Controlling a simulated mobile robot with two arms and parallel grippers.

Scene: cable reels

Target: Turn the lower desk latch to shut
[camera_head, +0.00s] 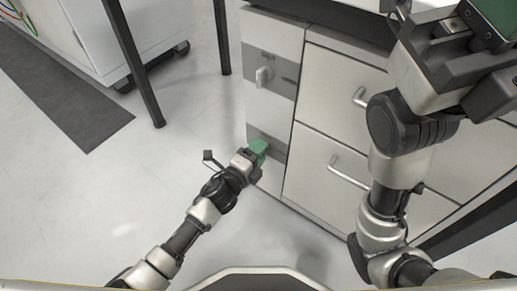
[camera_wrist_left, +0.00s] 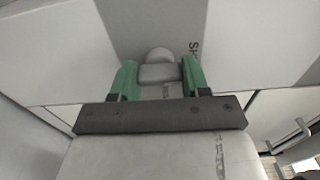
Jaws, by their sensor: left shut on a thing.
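The desk (camera_head: 330,112) has a narrow left panel with two grey plates, one above the other. The upper latch (camera_head: 263,77) is a light knob on the upper plate. The lower latch (camera_wrist_left: 158,68) shows in the left wrist view as a light grey knob between the green fingers of my left gripper (camera_wrist_left: 160,80). In the head view my left gripper (camera_head: 258,148) is at the lower plate and hides the lower latch. It is shut on the latch. My right gripper (camera_head: 492,28) is raised at the upper right; its fingertips are partly cut off by the frame.
Drawers with bar handles (camera_head: 348,172) lie right of the latch panel. My right arm stands in front of them. A white cabinet on wheels (camera_head: 95,35) and dark table legs (camera_head: 135,65) stand at the upper left. The floor (camera_head: 110,190) at left is clear.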

